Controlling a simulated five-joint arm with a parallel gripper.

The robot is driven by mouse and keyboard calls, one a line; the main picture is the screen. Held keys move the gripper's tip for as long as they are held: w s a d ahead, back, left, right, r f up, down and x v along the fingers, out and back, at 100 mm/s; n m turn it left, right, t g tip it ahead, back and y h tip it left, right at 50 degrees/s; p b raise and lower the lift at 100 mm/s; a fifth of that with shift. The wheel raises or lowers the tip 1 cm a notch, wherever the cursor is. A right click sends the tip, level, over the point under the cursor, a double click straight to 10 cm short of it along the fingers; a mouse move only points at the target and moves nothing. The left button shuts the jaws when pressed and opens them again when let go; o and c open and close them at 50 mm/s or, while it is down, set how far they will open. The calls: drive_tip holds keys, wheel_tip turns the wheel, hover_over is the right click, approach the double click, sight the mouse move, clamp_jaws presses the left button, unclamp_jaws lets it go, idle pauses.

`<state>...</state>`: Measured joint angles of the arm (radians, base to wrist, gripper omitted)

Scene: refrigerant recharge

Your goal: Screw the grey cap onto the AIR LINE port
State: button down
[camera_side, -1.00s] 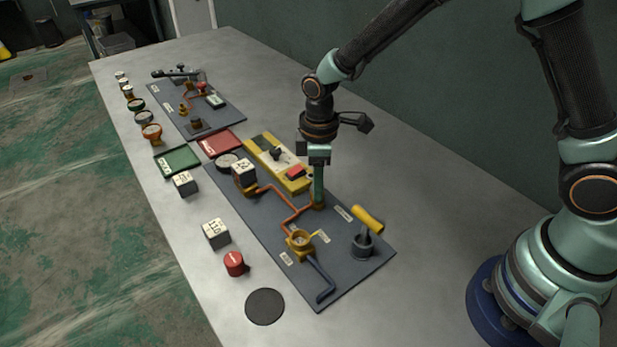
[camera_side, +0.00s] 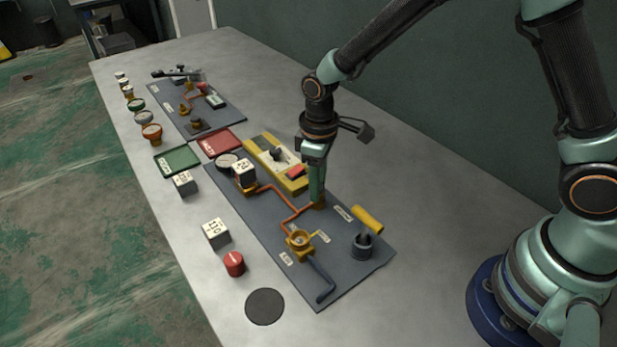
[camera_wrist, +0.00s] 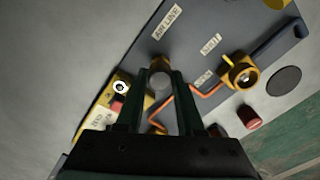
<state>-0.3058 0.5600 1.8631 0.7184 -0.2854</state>
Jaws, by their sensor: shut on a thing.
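My gripper (camera_side: 317,199) points straight down at the end of the orange pipe on the near dark panel (camera_side: 345,275). In the wrist view its two fingers (camera_wrist: 162,76) are shut on the grey cap (camera_wrist: 161,83). The AIR LINE label (camera_wrist: 167,22) is on the panel close to that port. The cap appears to be at the port, but I cannot tell how far it is seated. In the side view the fingers hide the cap.
A red cap (camera_side: 234,264) and a white block (camera_side: 216,233) are at the table's front.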

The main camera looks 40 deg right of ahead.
drive_tip(key=m, duration=0.3)
drive_tip(key=shift+f, duration=0.1)
drive_tip(key=m, duration=0.3)
drive_tip(key=shift+c, duration=0.6)
unclamp_jaws()
drive_tip(key=shift+r, duration=3.55)
